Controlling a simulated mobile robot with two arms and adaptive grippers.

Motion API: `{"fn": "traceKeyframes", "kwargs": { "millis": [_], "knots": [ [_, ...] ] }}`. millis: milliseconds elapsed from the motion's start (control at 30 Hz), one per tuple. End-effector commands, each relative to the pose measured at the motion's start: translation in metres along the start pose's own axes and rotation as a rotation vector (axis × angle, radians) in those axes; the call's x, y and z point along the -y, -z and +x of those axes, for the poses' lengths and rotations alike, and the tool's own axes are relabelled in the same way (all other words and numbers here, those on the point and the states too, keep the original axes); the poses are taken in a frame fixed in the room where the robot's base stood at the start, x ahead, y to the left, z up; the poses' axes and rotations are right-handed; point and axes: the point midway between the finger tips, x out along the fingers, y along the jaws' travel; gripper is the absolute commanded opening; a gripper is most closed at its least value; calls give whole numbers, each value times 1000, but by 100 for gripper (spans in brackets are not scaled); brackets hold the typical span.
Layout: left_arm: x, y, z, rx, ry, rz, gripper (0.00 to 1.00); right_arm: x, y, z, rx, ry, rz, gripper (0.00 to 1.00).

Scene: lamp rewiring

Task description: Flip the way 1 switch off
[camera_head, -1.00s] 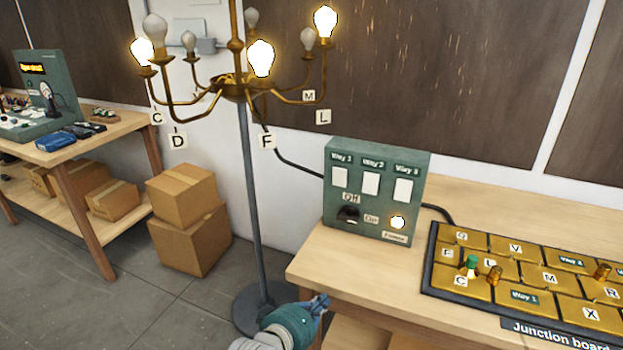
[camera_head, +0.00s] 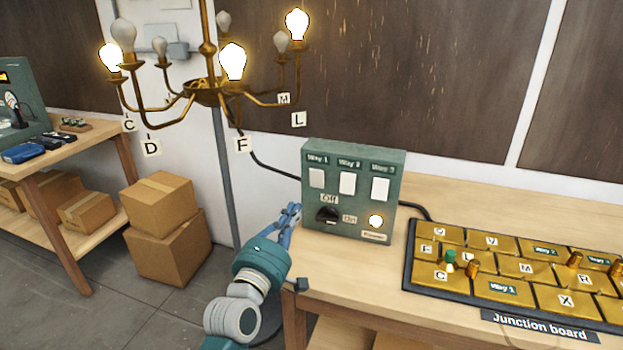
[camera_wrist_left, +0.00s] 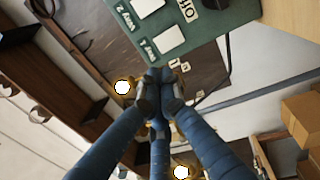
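The green switch box (camera_head: 391,190) stands on the bench with three white switches labelled Way 1, Way 2 and Way 3. The Way 1 switch (camera_head: 316,178) is the leftmost; it also shows in the left wrist view (camera_wrist_left: 170,40). Its tilt is too small to tell. My left gripper (camera_head: 293,210) is just left of the box, lower than the Way 1 switch and apart from it. In the left wrist view its fingertips (camera_wrist_left: 160,85) are together with nothing seen between them, close below the Way 1 label. My right gripper is out of view.
A black Off/On knob (camera_head: 327,215) and a lit indicator (camera_head: 376,221) sit below the switches. The brass chandelier (camera_head: 205,88) hangs above left with three bulbs lit. The junction board (camera_head: 470,292) lies right of the box. Cardboard boxes (camera_head: 158,205) stand on the floor at left.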

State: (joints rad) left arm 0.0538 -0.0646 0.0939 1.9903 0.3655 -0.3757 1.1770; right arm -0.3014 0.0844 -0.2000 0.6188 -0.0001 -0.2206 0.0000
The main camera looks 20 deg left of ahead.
Motion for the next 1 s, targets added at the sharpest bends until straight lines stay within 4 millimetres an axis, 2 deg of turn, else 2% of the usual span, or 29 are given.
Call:
{"fn": "traceKeyframes", "kwargs": {
  "millis": [167,400,600,800,1000],
  "knots": [
    [-4,0,24,1,-2,3,0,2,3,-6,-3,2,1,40],
    [-4,0,76,1,-1,3,0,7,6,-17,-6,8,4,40],
    [-3,0,114,1,0,4,0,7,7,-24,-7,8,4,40],
    [-2,0,133,0,-1,3,0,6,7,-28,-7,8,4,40],
    [0,0,137,0,1,2,0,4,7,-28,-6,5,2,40]
  ]
}}
